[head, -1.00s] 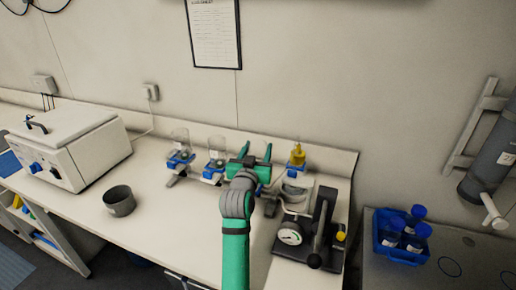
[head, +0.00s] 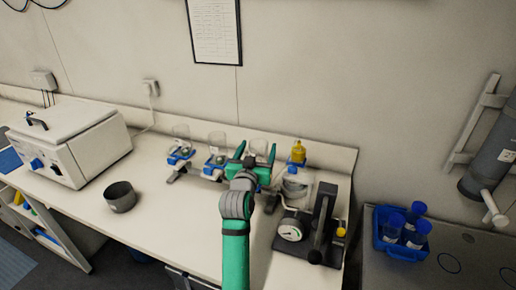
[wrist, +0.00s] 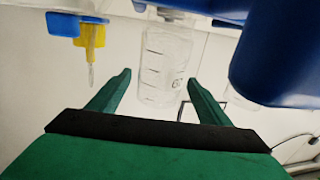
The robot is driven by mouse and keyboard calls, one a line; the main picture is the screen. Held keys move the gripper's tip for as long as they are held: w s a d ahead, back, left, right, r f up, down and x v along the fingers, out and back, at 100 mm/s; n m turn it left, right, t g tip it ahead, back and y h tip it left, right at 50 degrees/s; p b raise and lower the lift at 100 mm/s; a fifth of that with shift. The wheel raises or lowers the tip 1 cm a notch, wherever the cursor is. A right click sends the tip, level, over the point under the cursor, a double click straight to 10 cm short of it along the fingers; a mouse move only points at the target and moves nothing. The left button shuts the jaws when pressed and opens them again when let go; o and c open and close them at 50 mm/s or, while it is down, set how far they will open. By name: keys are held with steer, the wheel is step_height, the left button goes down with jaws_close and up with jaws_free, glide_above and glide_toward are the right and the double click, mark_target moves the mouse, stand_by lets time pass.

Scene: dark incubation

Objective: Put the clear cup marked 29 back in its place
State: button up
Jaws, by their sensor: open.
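A clear cup (wrist: 165,65) with dark scale lines and a dark printed mark, too unclear to read, shows in the wrist view. The same cup seems to be the one behind my gripper in the head view (head: 258,146), its lower part hidden. My gripper (wrist: 158,77) is open, with one green finger to each side of the cup's outline. I cannot tell whether the tips reach around it or stop short. My gripper also shows in the head view (head: 256,152). Two similar clear cups, left (head: 181,137) and middle (head: 217,144), stand on blue holders to the left.
A yellow-topped piece (head: 298,152) stands right of my gripper and also shows in the wrist view (wrist: 92,38). A dark gauge device (head: 305,232) is nearby at right. A grey bowl (head: 119,196) and white box machine (head: 72,145) are left. Bench between is clear.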

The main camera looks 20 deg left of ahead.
steer(key=s, duration=0.6)
steer(key=s+d, duration=0.1)
steer(key=s, duration=0.3)
steer(key=shift+d, duration=0.1)
